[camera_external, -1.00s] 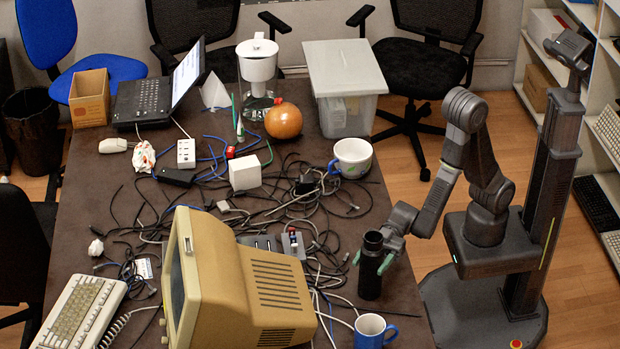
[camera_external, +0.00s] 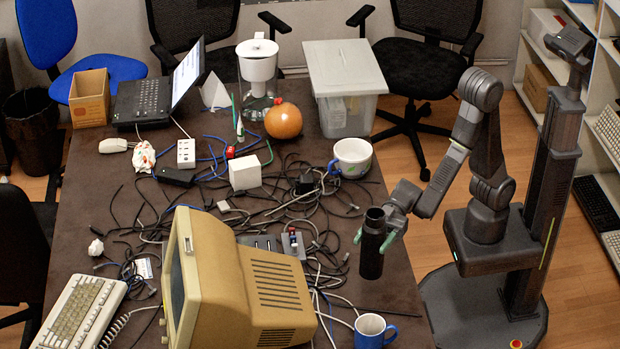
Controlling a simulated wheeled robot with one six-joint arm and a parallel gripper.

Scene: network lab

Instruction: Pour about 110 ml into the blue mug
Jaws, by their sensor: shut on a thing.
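The blue mug (camera_external: 370,333) stands upright near the table's front right edge, with its handle to the right. Its outside is blue and its inside is pale. My gripper (camera_external: 374,238) is shut around the upper part of a black bottle (camera_external: 372,262). The bottle is upright, open at the top, and appears held a little above the table, behind the mug. The contents of the bottle and any liquid in the mug cannot be made out.
A beige monitor (camera_external: 245,285) stands left of the mug. Tangled cables (camera_external: 300,205) cover the middle of the table (camera_external: 110,210). A white cup with a blue handle (camera_external: 352,157) and a lidded plastic bin (camera_external: 345,85) stand farther back. The right table edge is fairly clear.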

